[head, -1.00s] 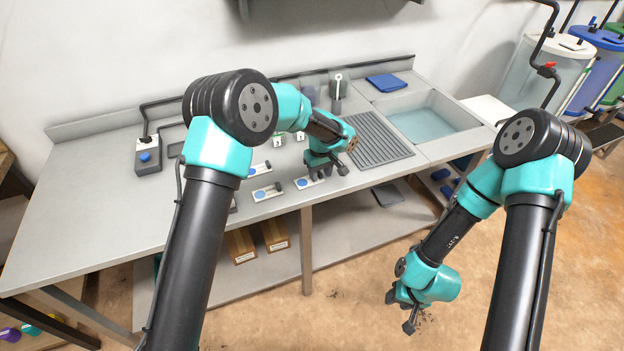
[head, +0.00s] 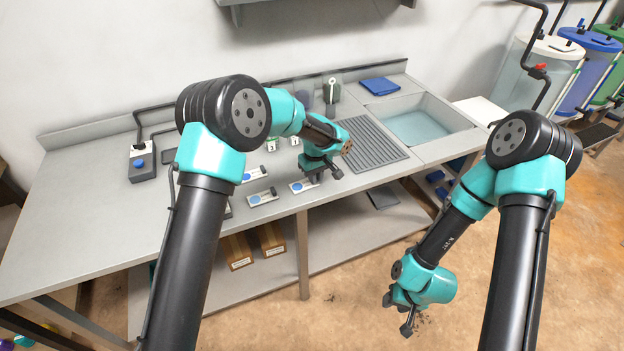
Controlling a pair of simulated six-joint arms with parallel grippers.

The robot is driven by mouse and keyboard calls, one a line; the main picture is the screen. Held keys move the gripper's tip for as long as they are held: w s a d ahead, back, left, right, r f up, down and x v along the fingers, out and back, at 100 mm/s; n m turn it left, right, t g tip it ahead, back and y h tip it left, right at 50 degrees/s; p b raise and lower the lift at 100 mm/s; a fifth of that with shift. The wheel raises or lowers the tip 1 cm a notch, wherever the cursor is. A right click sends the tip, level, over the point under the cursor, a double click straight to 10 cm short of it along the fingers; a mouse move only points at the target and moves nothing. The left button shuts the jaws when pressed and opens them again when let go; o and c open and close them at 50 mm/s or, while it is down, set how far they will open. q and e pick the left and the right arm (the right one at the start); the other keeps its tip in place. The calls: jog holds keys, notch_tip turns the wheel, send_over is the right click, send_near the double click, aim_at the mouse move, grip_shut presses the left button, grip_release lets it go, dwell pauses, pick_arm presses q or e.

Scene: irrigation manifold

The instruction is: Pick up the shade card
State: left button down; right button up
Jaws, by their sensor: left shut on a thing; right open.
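A white shade card with a blue disc (head: 298,187) lies at the front edge of the grey bench, in the middle of the head view. My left gripper (head: 323,176) points down at its right end and is shut on it; the fingertips are small and partly hidden. The card appears to be still at bench height. Two similar cards lie to the left, a front one (head: 263,197) and one further back (head: 256,173). My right gripper (head: 398,314) is open and empty, low in front of the bench, over the floor.
A ribbed drainboard (head: 370,145) and a sink (head: 425,125) are right of the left gripper. A grey box with a blue button (head: 142,163) is at the left.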

pick_arm(q)
jog(key=shift+r, duration=1.85)
jog(key=s+r, duration=0.1)
jog(key=s, duration=1.5)
jog(key=shift+d+r, duration=0.15)
jog(key=shift+d, duration=0.1)
